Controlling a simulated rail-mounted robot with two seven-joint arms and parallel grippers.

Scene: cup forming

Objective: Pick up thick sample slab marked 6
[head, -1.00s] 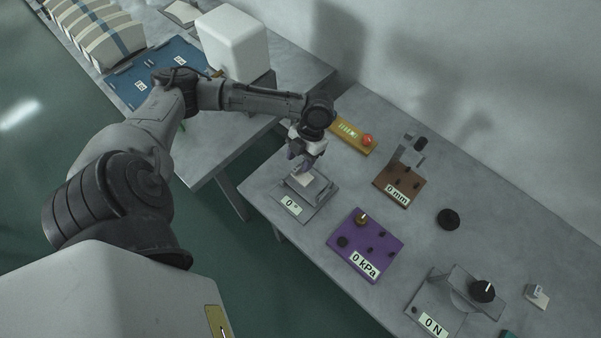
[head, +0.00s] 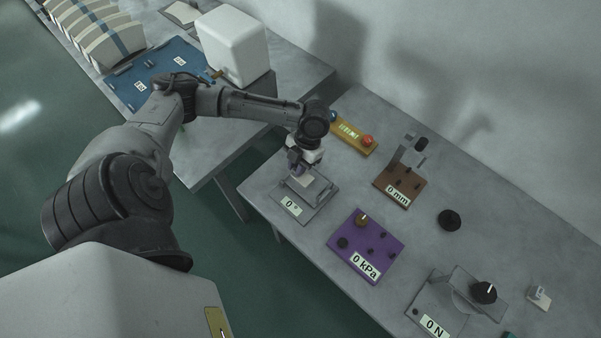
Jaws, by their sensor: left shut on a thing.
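My left gripper (head: 298,166) is at the grey instrument (head: 308,206) labelled 0°, at the left end of the near table. Its jaws are shut on a small pale slab (head: 305,180) at the top of that instrument. The slab's marking is too small to read, so I cannot tell whether it is the one marked 6. I cannot tell whether the slab touches the instrument. The gripper and wrist hide part of it. My right gripper is not in view.
On the table stand a yellow box (head: 352,138) with a red knob, a brown 0 mm gauge (head: 393,193), a purple 0 kPa panel (head: 357,240), a black disc (head: 449,220) and a 0 N device (head: 422,300). A blue mat (head: 150,80) and white block (head: 233,45) lie behind.

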